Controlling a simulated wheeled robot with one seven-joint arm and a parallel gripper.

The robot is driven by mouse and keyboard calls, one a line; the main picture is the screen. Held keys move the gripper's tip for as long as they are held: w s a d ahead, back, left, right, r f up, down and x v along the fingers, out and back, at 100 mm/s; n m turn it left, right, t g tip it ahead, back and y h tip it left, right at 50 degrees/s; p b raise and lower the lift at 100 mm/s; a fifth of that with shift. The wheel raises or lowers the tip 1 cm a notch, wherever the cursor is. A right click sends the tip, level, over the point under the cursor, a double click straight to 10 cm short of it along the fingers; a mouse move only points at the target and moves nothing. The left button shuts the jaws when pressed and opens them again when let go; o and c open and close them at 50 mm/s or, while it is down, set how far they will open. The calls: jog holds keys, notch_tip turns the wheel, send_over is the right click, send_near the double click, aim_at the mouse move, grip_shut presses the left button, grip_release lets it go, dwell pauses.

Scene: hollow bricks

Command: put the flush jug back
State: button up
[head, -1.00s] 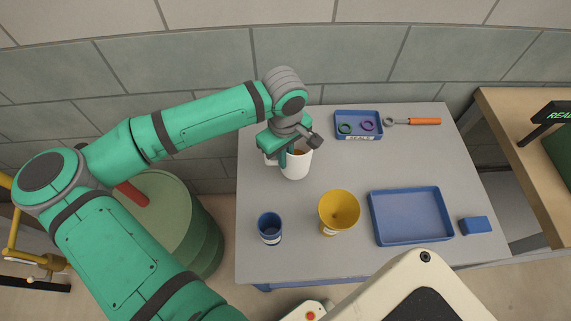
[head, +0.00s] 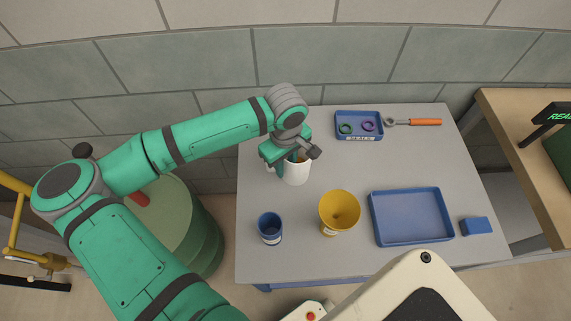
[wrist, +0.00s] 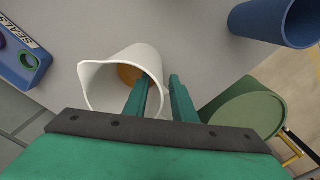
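The flush jug, a white jug (head: 297,174) with something orange-brown inside, is at the back left of the grey table. In the wrist view the jug (wrist: 103,82) has its mouth towards the camera. My gripper (head: 290,162) points down at its left side. The exact contact is hidden. I cannot tell whether the jug's base touches the table.
A blue cup (head: 270,228), a yellow funnel-like cup (head: 339,211), an empty blue tray (head: 411,216) and a blue block (head: 475,226) stand in front. A blue seals tray (head: 358,136) and an orange-handled tool (head: 424,122) lie behind. A green drum (head: 180,222) stands left of the table.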

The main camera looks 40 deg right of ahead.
aim_at(286, 171)
notch_tip(286, 171, up, 12)
jog(key=shift+a+f, duration=0.1)
jog(key=shift+f, duration=0.05)
jog(key=shift+s+r, duration=0.1)
jog(key=shift+r, duration=0.15)
dwell(0.6)
